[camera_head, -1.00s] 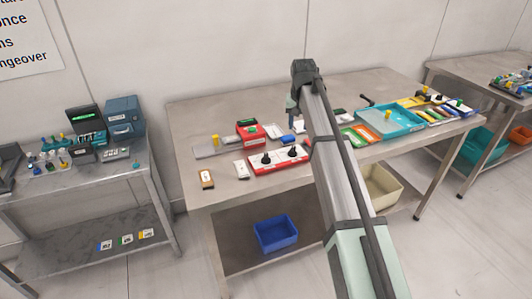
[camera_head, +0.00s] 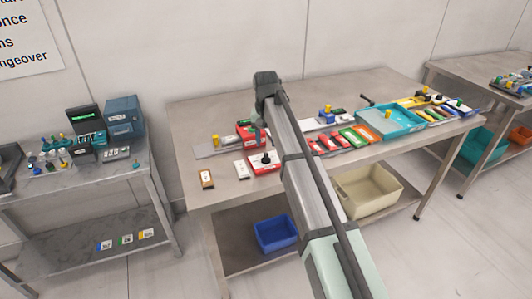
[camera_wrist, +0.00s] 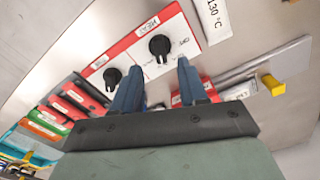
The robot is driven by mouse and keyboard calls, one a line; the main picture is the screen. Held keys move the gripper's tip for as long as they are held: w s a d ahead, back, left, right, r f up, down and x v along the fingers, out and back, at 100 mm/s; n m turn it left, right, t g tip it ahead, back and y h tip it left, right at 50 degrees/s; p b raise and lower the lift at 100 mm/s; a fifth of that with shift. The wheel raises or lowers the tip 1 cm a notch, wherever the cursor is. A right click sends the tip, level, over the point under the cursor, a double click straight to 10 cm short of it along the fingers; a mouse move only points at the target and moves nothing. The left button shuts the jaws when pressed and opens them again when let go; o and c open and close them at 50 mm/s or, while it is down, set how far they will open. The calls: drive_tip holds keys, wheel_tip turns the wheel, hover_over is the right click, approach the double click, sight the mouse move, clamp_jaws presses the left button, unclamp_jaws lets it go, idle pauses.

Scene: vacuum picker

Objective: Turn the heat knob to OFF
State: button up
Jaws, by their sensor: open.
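A red-edged white panel (camera_wrist: 137,57) carries two black knobs and a HEAT label in the wrist view. The knob beside that label, the heat knob (camera_wrist: 160,46), lies just beyond my gripper's fingertips (camera_wrist: 162,65), roughly in line with the gap between them. The second knob (camera_wrist: 112,77) is to the left, outside the left finger. A small mark resembling OFF is right of the heat knob. My gripper is open with nothing visible between its fingers. In the head view, the panel (camera_head: 262,168) shows one black knob (camera_head: 265,159); my arm hides its right part.
A red device (camera_head: 250,133) and a grey strip with a yellow knob (camera_head: 214,140) stand behind the panel. Several coloured items and a teal tray (camera_head: 402,128) are right of my arm. A white 130 °C card (camera_wrist: 214,20) lies close to the panel. Bare table lies in front-left.

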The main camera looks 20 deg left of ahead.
sight(266, 155)
drive_tip(key=shift+f, duration=3)
clamp_jaws()
